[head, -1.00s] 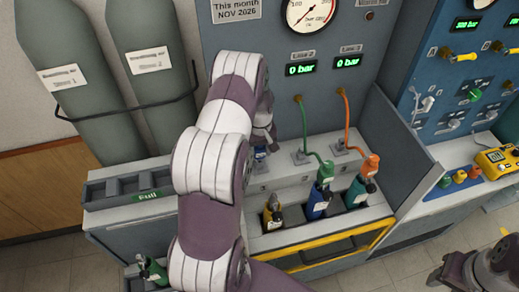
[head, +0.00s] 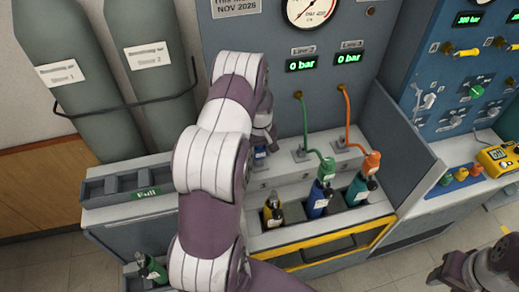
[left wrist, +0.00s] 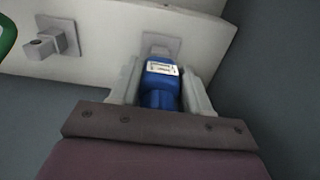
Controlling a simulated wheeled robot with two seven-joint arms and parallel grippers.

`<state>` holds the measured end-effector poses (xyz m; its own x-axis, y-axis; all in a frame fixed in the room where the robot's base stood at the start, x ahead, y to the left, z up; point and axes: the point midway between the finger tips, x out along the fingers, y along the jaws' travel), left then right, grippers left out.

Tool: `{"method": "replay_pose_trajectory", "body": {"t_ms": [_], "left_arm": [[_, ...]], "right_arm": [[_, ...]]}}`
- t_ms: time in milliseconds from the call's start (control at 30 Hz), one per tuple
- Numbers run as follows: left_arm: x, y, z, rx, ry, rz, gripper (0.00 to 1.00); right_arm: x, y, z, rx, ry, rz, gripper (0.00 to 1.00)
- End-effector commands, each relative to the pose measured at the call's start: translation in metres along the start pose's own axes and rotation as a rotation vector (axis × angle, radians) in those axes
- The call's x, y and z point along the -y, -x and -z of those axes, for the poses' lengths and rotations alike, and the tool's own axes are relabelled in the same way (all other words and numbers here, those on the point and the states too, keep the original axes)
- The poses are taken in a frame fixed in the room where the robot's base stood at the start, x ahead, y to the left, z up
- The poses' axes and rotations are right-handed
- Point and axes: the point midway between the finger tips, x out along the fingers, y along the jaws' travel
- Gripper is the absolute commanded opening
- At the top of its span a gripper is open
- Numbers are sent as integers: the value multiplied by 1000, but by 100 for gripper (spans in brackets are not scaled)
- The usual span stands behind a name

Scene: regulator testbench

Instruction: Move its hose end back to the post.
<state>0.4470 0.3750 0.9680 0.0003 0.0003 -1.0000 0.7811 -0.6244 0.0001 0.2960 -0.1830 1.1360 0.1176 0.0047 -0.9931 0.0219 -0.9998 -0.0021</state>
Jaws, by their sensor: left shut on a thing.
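My left gripper (head: 262,138) is shut on a blue hose end (left wrist: 160,85) with a white label. In the left wrist view the fingers (left wrist: 161,92) stand on both sides of it. A grey post (left wrist: 162,44) with a square plate is right at the hose end's far tip; I cannot tell whether the end is seated on it. In the head view a little of the blue end (head: 260,153) shows below the gripper; my arm hides its hose. My right gripper (head: 440,272) is at the lower right edge, far from the bench; its jaws are unclear.
Yellow (head: 273,214), blue (head: 318,203) and teal (head: 358,191) bottles stand in the bench tray. A green hose end (head: 326,170) sits on the blue bottle, an orange one (head: 372,161) on the teal. A rack marked Full (head: 110,199) is left. A side panel (head: 400,150) bounds the right.

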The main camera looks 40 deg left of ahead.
Motion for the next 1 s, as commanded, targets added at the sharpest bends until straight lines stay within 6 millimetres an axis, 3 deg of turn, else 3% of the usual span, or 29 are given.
{"method": "replay_pose_trajectory", "body": {"t_ms": [1000], "left_arm": [[0,-17,0,-1,0,0,6]], "right_arm": [[0,-12,-1,0,0,0,43]]}}
